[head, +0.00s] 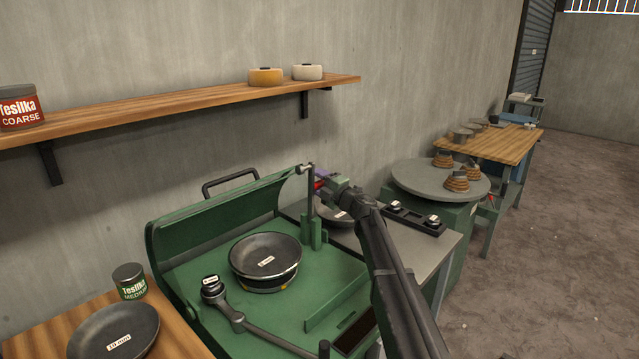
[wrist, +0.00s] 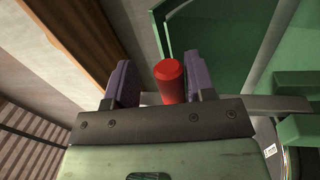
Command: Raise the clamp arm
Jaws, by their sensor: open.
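The green machine (head: 190,285) holds a dark bowl (head: 265,255). An upright grey bar (head: 311,190) rises from a green bracket (head: 311,233) behind the bowl; it may be the clamp arm, but I cannot be sure. My gripper (head: 319,181) is beside the top of this bar. In the wrist view, a red handle (wrist: 170,80) stands between the two purple fingers of my open gripper (wrist: 160,80), closer to the right finger. A bit of red also shows at the fingers in the head view. The handle's attachment is hidden.
A dark jointed lever (head: 240,321) lies low across the machine's front. The raised green hood (head: 220,215) stands along the back. A wooden shelf (head: 190,105) runs along the wall above. A grey side table (head: 425,245) and a round turntable (head: 415,178) stand to the right.

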